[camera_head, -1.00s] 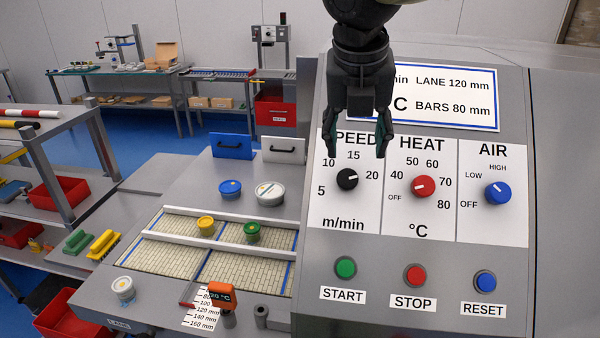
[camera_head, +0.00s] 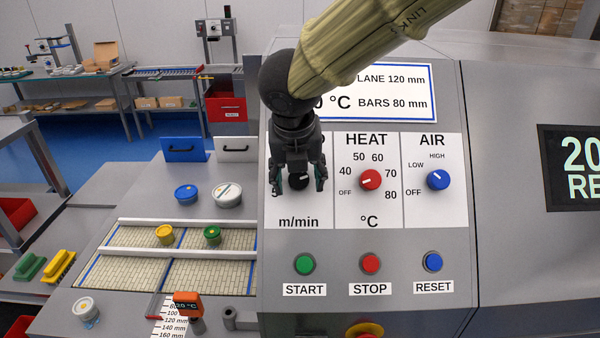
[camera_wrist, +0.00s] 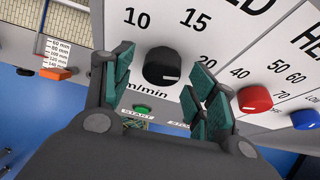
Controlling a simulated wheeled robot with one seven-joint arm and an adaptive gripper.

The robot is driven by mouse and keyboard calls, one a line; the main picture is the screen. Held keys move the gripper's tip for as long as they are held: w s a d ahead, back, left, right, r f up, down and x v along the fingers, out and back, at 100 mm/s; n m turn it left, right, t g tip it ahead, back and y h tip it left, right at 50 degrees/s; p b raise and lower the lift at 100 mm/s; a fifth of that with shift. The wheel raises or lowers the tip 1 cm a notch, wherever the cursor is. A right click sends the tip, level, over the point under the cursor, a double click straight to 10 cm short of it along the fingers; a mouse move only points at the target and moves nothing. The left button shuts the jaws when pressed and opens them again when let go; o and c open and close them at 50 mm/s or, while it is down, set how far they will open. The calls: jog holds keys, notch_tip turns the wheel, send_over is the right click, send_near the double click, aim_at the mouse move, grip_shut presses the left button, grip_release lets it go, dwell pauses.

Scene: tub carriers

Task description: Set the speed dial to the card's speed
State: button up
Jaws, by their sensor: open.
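The black speed dial (camera_wrist: 162,67) sits between the open fingers of my gripper (camera_wrist: 160,88) in the wrist view, with a gap on each side. Its white pointer mark is low on its right side in that view. The numbers 10, 15 and 20 show around it. In the head view my gripper (camera_head: 298,188) is in front of the dial and hides most of it and the SPEED scale. The card (camera_head: 395,92) above the panel is partly covered by my arm; "LANE 120 mm", "°C" and "BARS 80 mm" can be read, but its speed is hidden.
The red HEAT dial (camera_head: 371,180) and blue AIR dial (camera_head: 438,180) are to the right. START (camera_head: 305,263), STOP (camera_head: 370,264) and RESET (camera_head: 432,261) buttons are below. A lane with a yellow tub (camera_head: 165,235) and a green tub (camera_head: 212,236) lies left. A display (camera_head: 580,168) is far right.

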jog(key=shift+w+f, duration=0.1)
jog(key=shift+f, duration=0.05)
jog(key=c, duration=1)
jog(key=shift+c, duration=0.2)
